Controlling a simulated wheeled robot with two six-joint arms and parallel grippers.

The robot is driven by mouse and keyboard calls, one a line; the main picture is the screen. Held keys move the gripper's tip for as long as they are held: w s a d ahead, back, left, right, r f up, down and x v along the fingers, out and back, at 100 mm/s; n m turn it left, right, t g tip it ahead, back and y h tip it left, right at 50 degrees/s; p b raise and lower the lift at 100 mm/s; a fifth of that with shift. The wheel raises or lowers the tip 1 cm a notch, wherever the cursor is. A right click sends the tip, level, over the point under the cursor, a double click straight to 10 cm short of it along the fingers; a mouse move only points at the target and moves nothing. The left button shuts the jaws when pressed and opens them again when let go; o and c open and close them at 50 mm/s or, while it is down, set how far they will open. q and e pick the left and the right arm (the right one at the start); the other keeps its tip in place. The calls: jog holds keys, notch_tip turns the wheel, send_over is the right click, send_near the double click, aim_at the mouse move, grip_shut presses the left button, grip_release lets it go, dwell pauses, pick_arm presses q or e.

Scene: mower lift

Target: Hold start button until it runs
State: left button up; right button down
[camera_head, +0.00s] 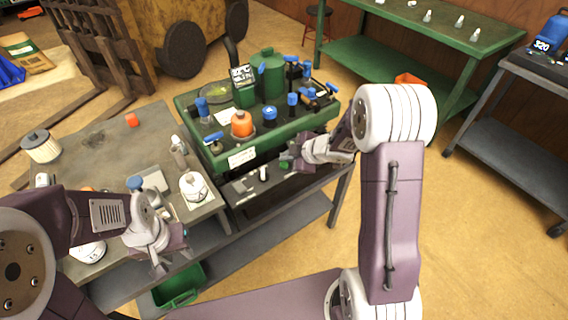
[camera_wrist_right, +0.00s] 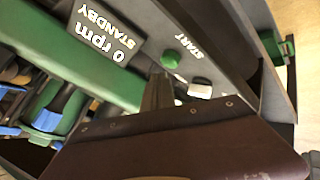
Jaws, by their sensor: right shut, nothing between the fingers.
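The green start button (camera_wrist_right: 171,59) sits beside the word START on a dark panel (camera_wrist_right: 195,30) in the right wrist view. It also shows as a small green spot in the head view (camera_head: 284,165). A display (camera_wrist_right: 98,35) reads 0 rpm and STANDBY. My right gripper (camera_wrist_right: 160,76) is shut and empty, its tips close to the button; I cannot tell whether they touch it. In the head view my right gripper (camera_head: 290,157) is over the panel's right part. My left gripper (camera_head: 168,258) hangs low at the left bench's front; its jaw state is unclear.
A white knob or switch (camera_wrist_right: 200,90) stands near the green button. The green machine (camera_head: 245,158) carries an orange cap (camera_head: 241,123), blue-topped parts and a green canister (camera_head: 270,72). A grey bench (camera_head: 95,165) with loose parts is at left. A green bin (camera_head: 180,287) sits below.

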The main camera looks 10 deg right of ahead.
aim_at(286, 165)
jog(key=shift+f, duration=0.15)
jog(key=shift+f, duration=0.3)
jog(key=shift+f+b, duration=0.5)
jog(key=shift+b, duration=0.1)
dwell(0.5)
jog(key=shift+r, duration=0.1)
dwell(0.6)
jog(key=shift+r+p, duration=0.85)
jog(key=shift+p, duration=0.15)
notch_tip(286, 165, up, 5)
jog(key=p, duration=0.5)
jog(key=shift+r+p, duration=0.1)
jog(key=shift+p, duration=0.2)
